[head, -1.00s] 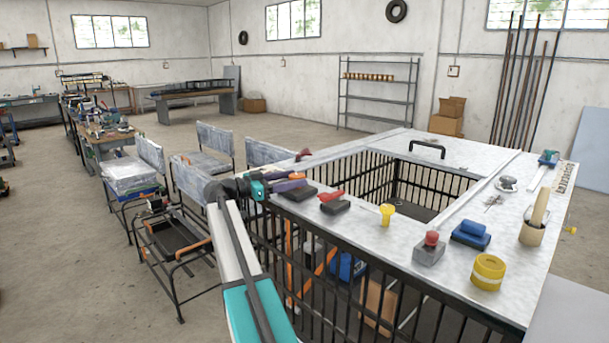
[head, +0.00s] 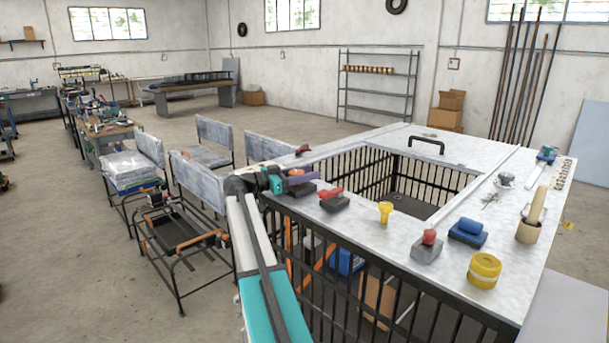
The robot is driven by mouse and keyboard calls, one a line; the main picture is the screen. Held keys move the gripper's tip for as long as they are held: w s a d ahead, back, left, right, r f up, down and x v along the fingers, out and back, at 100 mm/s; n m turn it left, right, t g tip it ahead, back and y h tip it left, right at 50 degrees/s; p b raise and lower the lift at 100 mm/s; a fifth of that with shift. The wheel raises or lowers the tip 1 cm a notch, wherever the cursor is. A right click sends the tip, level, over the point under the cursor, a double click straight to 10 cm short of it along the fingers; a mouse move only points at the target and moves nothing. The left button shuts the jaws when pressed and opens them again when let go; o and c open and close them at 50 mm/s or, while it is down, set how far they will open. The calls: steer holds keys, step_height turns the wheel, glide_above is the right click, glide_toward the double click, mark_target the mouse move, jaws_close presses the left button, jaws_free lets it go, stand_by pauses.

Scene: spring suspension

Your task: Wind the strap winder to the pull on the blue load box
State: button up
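My gripper (head: 284,181), teal and purple, is small at the end of my arm over the table's left corner. It overlaps a black-based device with an orange part (head: 296,172) and hides some of it. I cannot tell whether they touch or whether the gripper is open. A red-handled device on a black base (head: 333,199) stands just to its right. I cannot tell which device is the strap winder. A blue box (head: 347,262) shows behind the bars below the table top, near orange straps (head: 288,240); it may be the load box. The strap's pull is not readable.
The square table top (head: 400,235) has an open, barred well. On it stand a yellow funnel-like piece (head: 385,211), a red-knobbed grey block (head: 428,246), a blue block (head: 468,232) and a yellow roll (head: 484,270). Chairs (head: 198,180) stand close left of my arm.

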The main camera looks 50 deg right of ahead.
steer(key=c, duration=0.4)
steer(key=shift+f+m+g+b, duration=0.1)
steer(key=shift+m+g+b, duration=0.3)
steer(key=shift+b, duration=0.75)
steer(key=m+g+y+b, duration=0.1)
steer(key=b, duration=0.2)
steer(key=shift+s+a+g, duration=0.1)
steer(key=shift+s+g, duration=0.05)
steer(key=shift+g, duration=0.25)
steer(key=shift+s+r+g+y, duration=0.1)
steer(key=shift+r+g+y, duration=0.1)
steer(key=shift+g+y, duration=0.1)
steer(key=o, duration=1)
steer(key=shift+o, duration=0.2)
